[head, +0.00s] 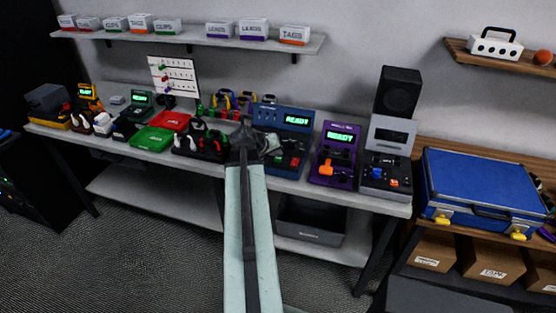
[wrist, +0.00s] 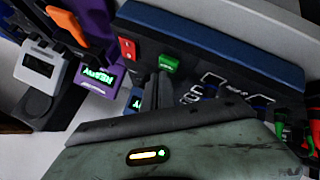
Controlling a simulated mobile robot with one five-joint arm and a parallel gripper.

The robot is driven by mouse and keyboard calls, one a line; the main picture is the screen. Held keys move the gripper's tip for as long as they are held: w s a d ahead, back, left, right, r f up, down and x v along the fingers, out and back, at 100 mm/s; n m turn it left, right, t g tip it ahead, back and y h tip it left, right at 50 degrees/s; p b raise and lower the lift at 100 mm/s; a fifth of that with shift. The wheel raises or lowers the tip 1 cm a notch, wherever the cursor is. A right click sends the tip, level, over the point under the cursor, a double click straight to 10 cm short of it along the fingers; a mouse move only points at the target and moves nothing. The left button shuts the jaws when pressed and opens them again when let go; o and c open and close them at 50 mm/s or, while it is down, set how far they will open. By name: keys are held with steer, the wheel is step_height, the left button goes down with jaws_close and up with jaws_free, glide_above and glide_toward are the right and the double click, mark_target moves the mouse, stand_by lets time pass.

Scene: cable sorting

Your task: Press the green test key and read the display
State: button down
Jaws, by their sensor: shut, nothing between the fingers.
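The blue tester (head: 268,116) stands on the bench behind my arm's end; its lit display (head: 297,118) reads READY. In the wrist view the tester (wrist: 215,40) is turned around, with a red switch (wrist: 127,48) beside the green test key (wrist: 168,63). The display (wrist: 137,101) is mostly hidden there by my fingers. My gripper (wrist: 160,76) is shut and empty, its tips close to the green key; I cannot tell whether they touch it. In the head view my gripper (head: 265,140) is in front of the tester's left part.
A purple tester (head: 335,155) with an orange part and a READY display stands to the right. Beyond it is a grey device (head: 387,175). Red (head: 172,121) and green (head: 153,139) trays lie left. A blue case (head: 485,180) sits on the right-hand table.

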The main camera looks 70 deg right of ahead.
mark_target(276, 159)
steer(key=shift+f+b, duration=0.35)
steer(key=shift+f, duration=0.15)
stand_by(0.5)
stand_by(0.3)
steer(key=shift+r+p, duration=0.8)
steer(key=shift+r, duration=0.1)
step_height(276, 159, up, 5)
steer(key=p, duration=0.5)
stand_by(0.4)
